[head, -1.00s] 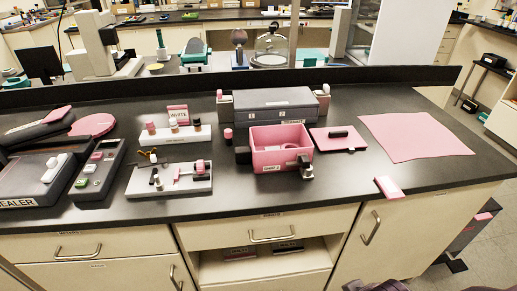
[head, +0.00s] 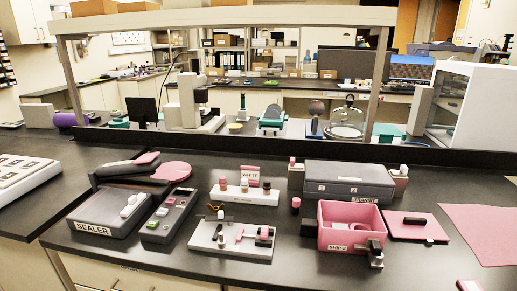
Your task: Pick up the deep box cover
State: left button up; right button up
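In the head view, a flat pink plate with a black bar handle (head: 412,226) lies on the dark bench, just right of an open pink box (head: 350,245). It looks like the box cover. The pink box has a black block on its left side and a dark and metal clasp at its front right corner. A pale ring-like item shows inside the box. Neither of my grippers is in view.
A grey case (head: 347,184) stands behind the pink box. A pink sheet (head: 485,230) lies at the right. A white fixture plate (head: 235,240), a sealer (head: 110,212) and a grey button box (head: 172,214) stand to the left. Bare bench lies in front of the box.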

aim_at(410, 225)
jog(key=z, duration=1.25)
jog(key=i+l+u, duration=0.15)
jog(key=l, duration=0.35)
jog(key=i+l+u, duration=0.1)
jog(key=l, duration=0.45)
jog(key=i+l+u, duration=0.15)
jog(key=l, duration=0.4)
